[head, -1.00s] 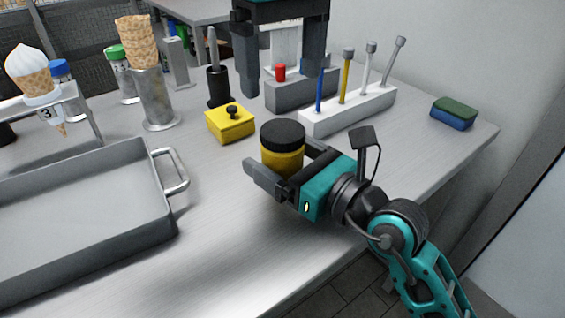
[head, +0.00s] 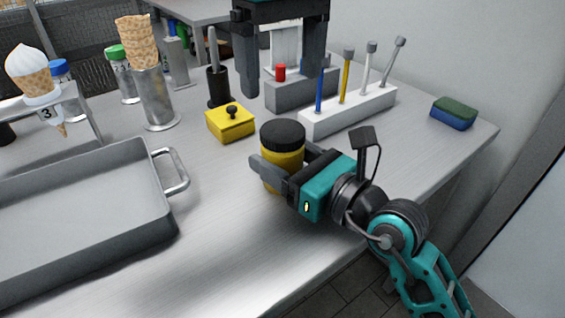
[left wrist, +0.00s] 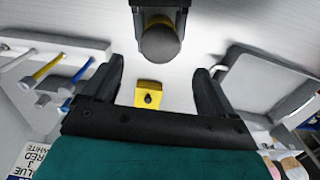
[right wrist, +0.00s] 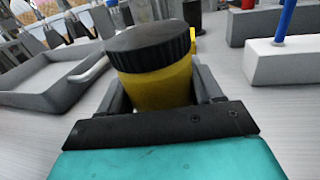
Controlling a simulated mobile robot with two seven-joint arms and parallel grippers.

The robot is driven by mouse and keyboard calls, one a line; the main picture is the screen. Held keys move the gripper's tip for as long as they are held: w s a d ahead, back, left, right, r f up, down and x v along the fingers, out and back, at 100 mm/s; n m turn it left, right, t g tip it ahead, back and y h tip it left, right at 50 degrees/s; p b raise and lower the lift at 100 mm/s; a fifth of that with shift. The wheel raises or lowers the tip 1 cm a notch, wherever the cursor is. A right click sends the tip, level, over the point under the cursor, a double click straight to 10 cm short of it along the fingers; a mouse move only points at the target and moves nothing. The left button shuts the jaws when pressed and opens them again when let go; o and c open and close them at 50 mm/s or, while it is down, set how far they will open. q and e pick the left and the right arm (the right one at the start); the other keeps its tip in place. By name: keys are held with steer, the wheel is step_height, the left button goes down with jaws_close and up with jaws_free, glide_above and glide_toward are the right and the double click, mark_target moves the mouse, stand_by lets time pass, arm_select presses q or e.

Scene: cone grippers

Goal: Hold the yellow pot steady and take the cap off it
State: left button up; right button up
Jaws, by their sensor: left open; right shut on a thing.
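The yellow pot (head: 283,158) stands upright on the table with its black ridged cap (head: 283,135) on top. My right gripper (head: 272,172) is shut around the pot's body, below the cap. In the right wrist view the pot (right wrist: 160,88) sits between the fingers, with the cap (right wrist: 149,45) above them. My left gripper (head: 282,85) is open and empty, above the table behind the pot. In the left wrist view the cap (left wrist: 160,45) lies ahead of the open fingers (left wrist: 157,85), apart from them.
A yellow box with a black knob (head: 231,122) is behind the pot. A grey tray (head: 165,205) is at left. A white rack (head: 350,112) with coloured sticks is at right, and a sponge (head: 454,112) lies near the right edge. A cone holder (head: 156,98) stands at back left.

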mark_target(283, 129)
jaws_close()
arm_select(q)
steer(key=m, duration=0.3)
steer(key=shift+s+d+f+m, duration=0.1)
steer(key=shift+d+m, duration=0.05)
steer(key=shift+m, duration=0.15)
steer(key=m, duration=0.5)
steer(key=shift+f, duration=3.9)
